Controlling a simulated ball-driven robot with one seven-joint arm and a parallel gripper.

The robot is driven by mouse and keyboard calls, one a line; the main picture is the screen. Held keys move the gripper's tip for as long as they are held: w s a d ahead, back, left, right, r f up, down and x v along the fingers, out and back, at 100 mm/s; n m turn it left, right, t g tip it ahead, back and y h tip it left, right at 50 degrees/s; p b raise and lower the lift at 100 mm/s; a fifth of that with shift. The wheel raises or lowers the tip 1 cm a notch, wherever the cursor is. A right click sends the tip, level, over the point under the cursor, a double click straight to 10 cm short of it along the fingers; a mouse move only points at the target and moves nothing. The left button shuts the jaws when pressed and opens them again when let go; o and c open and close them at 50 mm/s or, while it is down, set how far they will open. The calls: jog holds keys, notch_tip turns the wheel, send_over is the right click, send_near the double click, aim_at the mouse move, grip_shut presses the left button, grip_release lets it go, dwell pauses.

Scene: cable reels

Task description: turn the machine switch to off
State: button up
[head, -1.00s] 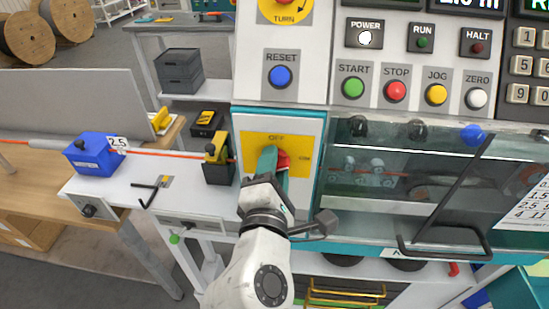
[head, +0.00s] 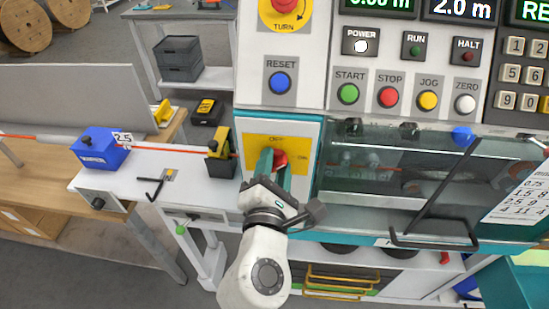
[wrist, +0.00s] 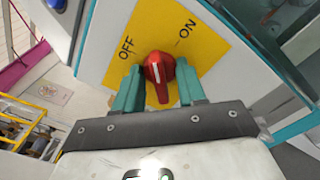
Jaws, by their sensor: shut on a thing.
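The machine switch is a red knob (wrist: 160,70) with a white mark, on a yellow plate (wrist: 190,48) lettered OFF and ON. In the wrist view the mark points up, between OFF at the left and ON at the right. In the head view the red knob (head: 281,159) is partly covered by my gripper (head: 274,162). In the wrist view the teal fingers of my gripper (wrist: 158,82) stand on either side of the knob, shut on it.
A glass guard with a dark handle (head: 432,240) is right of the switch. The blue RESET button (head: 280,83) and the red stop knob (head: 284,4) are above. A bench with a blue box (head: 100,149) and a black-and-yellow block (head: 219,158) is at the left.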

jog(key=shift+n+p, duration=0.9)
jog(key=shift+f+n, duration=0.15)
jog(key=shift+n, duration=0.45)
jog(key=n, duration=0.5)
jog(key=o, duration=0.3)
jog(key=shift+n, duration=0.3)
jog(key=o, duration=0.5)
jog(key=shift+c, duration=0.2)
jog(key=s, duration=0.8)
jog(key=shift+a, duration=0.15)
